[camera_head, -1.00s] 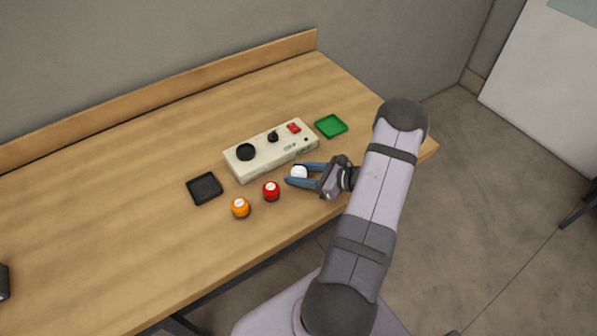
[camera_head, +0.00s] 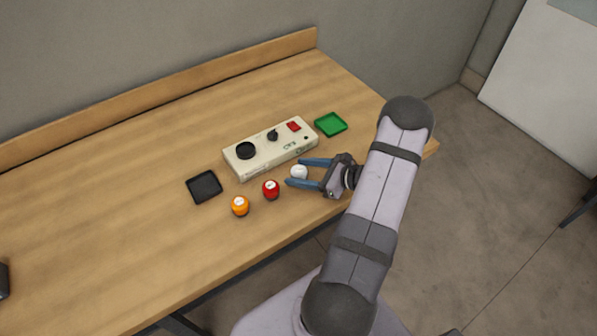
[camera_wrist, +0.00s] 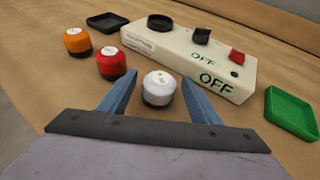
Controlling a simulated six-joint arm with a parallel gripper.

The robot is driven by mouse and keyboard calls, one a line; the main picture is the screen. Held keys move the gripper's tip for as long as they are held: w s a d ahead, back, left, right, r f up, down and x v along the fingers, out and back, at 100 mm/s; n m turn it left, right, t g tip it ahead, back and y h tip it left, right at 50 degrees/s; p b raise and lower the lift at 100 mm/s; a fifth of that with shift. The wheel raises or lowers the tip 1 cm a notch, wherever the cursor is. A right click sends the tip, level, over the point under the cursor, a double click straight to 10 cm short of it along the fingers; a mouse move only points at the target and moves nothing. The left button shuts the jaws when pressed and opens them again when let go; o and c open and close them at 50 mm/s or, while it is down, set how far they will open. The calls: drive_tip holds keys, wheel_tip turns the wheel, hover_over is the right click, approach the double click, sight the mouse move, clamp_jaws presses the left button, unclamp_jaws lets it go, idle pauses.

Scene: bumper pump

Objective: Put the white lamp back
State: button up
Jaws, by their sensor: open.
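The white lamp (camera_head: 299,172) is a small round-topped piece with a dark base, upright on the table in front of the cream control box (camera_head: 271,150). In the wrist view the white lamp (camera_wrist: 159,88) sits between the tips of my gripper (camera_wrist: 160,92). My gripper (camera_head: 303,174) is open, with one blue finger on each side of the lamp; a gap shows on both sides. The box carries a round black socket (camera_wrist: 160,22), a black knob (camera_wrist: 201,35), a red switch (camera_wrist: 237,57) and the word OFF.
A red lamp (camera_head: 271,189) and an orange lamp (camera_head: 240,205) stand left of my gripper. A black tray (camera_head: 204,187) lies left of the box, a green tray (camera_head: 330,124) to its right. The wooden table (camera_head: 110,215) is clear at left.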

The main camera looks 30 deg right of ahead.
drive_tip(key=b+v, duration=0.2)
drive_tip(key=v, duration=0.9)
drive_tip(key=shift+b, duration=0.4)
drive_tip(key=a+n+g, duration=0.1)
drive_tip(key=a, duration=0.1)
drive_tip(key=a+n+g+y, duration=0.1)
drive_tip(key=a+n, duration=0.1)
drive_tip(key=a, duration=0.1)
drive_tip(key=a+n+g, duration=0.1)
drive_tip(key=a, duration=0.1)
drive_tip(key=shift+w+a+r+y, duration=0.35)
drive_tip(key=shift+w+r+y, duration=0.05)
drive_tip(key=a+n+g, duration=0.1)
drive_tip(key=a+n, duration=0.1)
drive_tip(key=s+a+n+g, duration=0.1)
drive_tip(key=a+n+g, duration=0.1)
drive_tip(key=a, duration=0.1)
drive_tip(key=a+n+g, duration=0.2)
drive_tip(key=a, duration=0.1)
drive_tip(key=shift+s+a+r, duration=0.25)
drive_tip(key=shift+s+r, duration=0.1)
drive_tip(key=shift+s, duration=0.05)
drive_tip(key=s+a+r+n+g+h, duration=0.2)
drive_tip(key=s+a+n+h, duration=0.6)
drive_tip(key=n, duration=1.2)
drive_tip(key=shift+s+a+r+g, duration=0.15)
drive_tip(key=shift+a+r+g, duration=0.15)
drive_tip(key=shift+a+g, duration=0.5)
